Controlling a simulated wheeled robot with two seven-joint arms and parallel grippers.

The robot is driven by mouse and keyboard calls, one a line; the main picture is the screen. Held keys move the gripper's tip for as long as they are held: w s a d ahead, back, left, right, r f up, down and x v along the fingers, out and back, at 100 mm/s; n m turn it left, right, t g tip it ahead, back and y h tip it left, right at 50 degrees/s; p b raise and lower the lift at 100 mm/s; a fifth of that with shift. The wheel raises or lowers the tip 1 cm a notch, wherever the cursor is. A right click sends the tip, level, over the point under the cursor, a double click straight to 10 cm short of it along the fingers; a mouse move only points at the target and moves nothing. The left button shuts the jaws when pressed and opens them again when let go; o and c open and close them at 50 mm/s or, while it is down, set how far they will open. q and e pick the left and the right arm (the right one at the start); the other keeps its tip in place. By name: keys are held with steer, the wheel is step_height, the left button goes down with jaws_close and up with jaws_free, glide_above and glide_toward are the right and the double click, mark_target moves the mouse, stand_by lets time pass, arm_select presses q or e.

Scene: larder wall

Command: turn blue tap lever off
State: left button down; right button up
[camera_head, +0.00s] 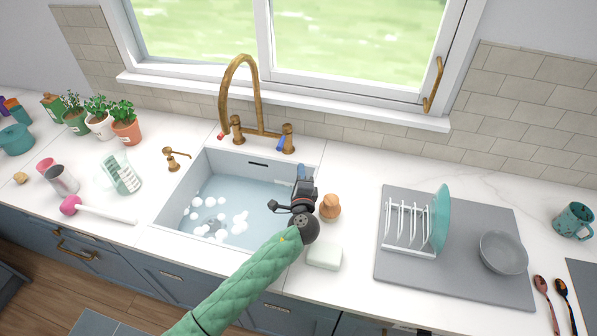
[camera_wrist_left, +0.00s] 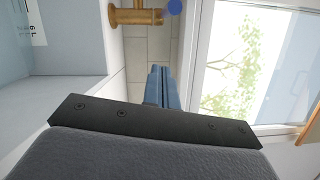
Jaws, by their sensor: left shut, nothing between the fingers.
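The brass tap (camera_head: 250,131) stands behind the sink with a tall curved spout. Its blue lever (camera_head: 281,143) is on the right-hand valve, and a red lever (camera_head: 221,135) is on the left one. In the left wrist view the blue lever (camera_wrist_left: 173,6) shows as a round end at the top edge, partly cut off. My left gripper (camera_head: 301,172) is over the right rim of the sink, in front of the blue lever and apart from it. Its blue fingers (camera_wrist_left: 166,88) are shut together and empty. My right gripper is not in view.
The sink (camera_head: 215,181) holds foamy water. An orange-brown pear-shaped object (camera_head: 330,207) and a pale block (camera_head: 324,255) are close beside my left gripper. A grey mat (camera_head: 456,281) with a dish rack (camera_head: 408,228) is to the right. The window (camera_head: 350,45) is behind the tap.

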mark_target(284, 137)
arm_select(q)
steer(key=w+a+r+p, duration=0.1)
steer(key=w+a, duration=0.3)
steer(key=w, duration=0.4)
steer(key=shift+a+p, duration=0.2)
steer(key=shift+p, duration=0.5)
